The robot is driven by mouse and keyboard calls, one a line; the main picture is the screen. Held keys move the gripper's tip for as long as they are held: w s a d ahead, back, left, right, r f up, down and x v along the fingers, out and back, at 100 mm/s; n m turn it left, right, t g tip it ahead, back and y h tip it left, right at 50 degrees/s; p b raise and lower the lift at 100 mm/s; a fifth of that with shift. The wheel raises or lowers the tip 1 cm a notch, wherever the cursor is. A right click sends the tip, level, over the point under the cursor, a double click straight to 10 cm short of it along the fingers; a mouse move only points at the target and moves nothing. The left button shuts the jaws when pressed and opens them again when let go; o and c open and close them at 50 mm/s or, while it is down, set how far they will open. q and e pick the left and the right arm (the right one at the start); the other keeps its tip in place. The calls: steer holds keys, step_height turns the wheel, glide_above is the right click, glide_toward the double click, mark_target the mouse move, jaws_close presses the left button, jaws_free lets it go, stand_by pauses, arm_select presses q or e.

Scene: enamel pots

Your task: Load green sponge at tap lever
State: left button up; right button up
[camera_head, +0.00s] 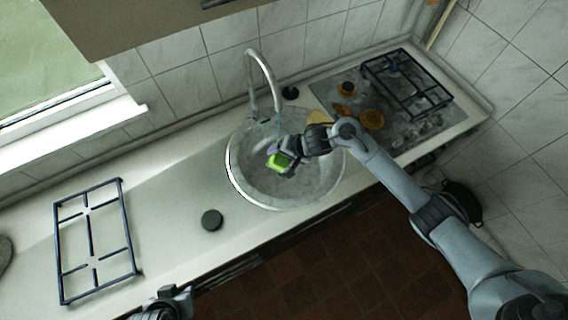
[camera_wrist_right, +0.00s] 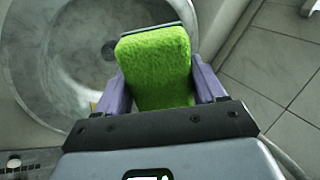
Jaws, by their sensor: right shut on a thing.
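My right gripper (camera_head: 283,163) is shut on the green sponge (camera_head: 278,160) and holds it over the round sink (camera_head: 236,182). In the right wrist view, the sponge (camera_wrist_right: 157,68) sits between the purple fingers of my right gripper (camera_wrist_right: 160,85). A metal tap (camera_head: 262,72) with a curved spout stands at the back rim of the sink, behind the sponge. I cannot clearly make out its lever. Part of my left gripper (camera_head: 172,300) shows at the bottom edge, near the counter's front; its fingers are not clear.
A dark pan-support grate (camera_head: 90,238) lies on the left counter, with a dark round disc (camera_head: 212,220) nearer the sink. A second grate (camera_head: 408,84) and orange pieces (camera_head: 372,120) lie on the hob at the right. The counter between the left grate and sink is mostly clear.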

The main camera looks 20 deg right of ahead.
steer(key=shift+w+d+f+b, duration=0.2)
steer(key=shift+w+b, duration=0.5)
steer(key=shift+b, duration=0.15)
steer(key=shift+w+d+f+b, duration=0.15)
steer(key=shift+w+f+b, duration=0.1)
steer(key=shift+w+b, duration=0.5)
steer(key=shift+w+d+f+b, duration=0.2)
steer(key=shift+w+b, duration=0.45)
steer(key=shift+b, duration=0.25)
steer(key=shift+w, duration=0.25)
steer(key=shift+w+d+f, duration=0.1)
steer(key=shift+w+d, duration=0.15)
steer(key=shift+w, duration=0.65)
steer(key=shift+w+d+f, duration=0.1)
steer(key=shift+w+d, duration=0.15)
steer(key=shift+w, duration=0.65)
